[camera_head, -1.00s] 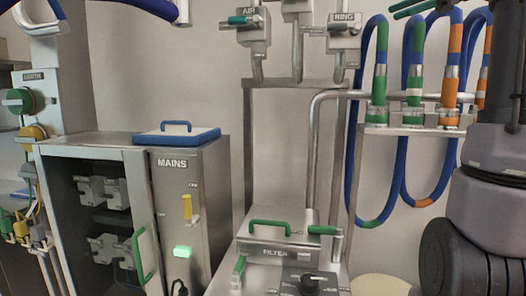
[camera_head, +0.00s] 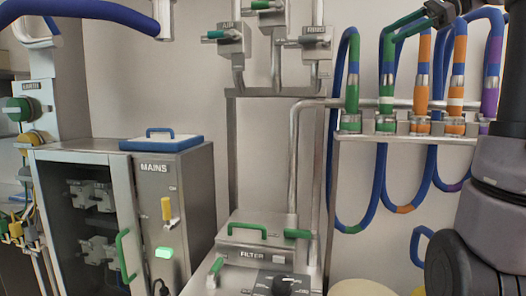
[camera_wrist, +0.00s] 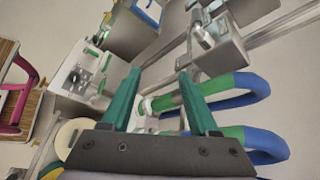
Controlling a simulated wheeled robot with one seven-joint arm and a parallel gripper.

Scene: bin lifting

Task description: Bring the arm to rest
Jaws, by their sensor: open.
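My gripper (camera_head: 402,24) is at the top right of the head view, its green fingers pointing left in front of the upper hoses. In the wrist view my gripper (camera_wrist: 156,74) has its two green fingers spread apart, with nothing held between them. A hose (camera_wrist: 215,92) with green and blue sections lies beyond the fingers there. Whether a finger touches a hose cannot be told. My dark arm links run down the right edge of the head view and hide part of the wall and rack.
Looped hoses (camera_head: 352,85) hang from a metal rack (camera_head: 410,131) near my arm. The MAINS cabinet (camera_head: 190,200) stands at left, with a blue-rimmed lid (camera_head: 160,143) on top. The FILTER unit (camera_head: 262,237) is in the middle. A blue bar (camera_head: 100,10) crosses the upper left.

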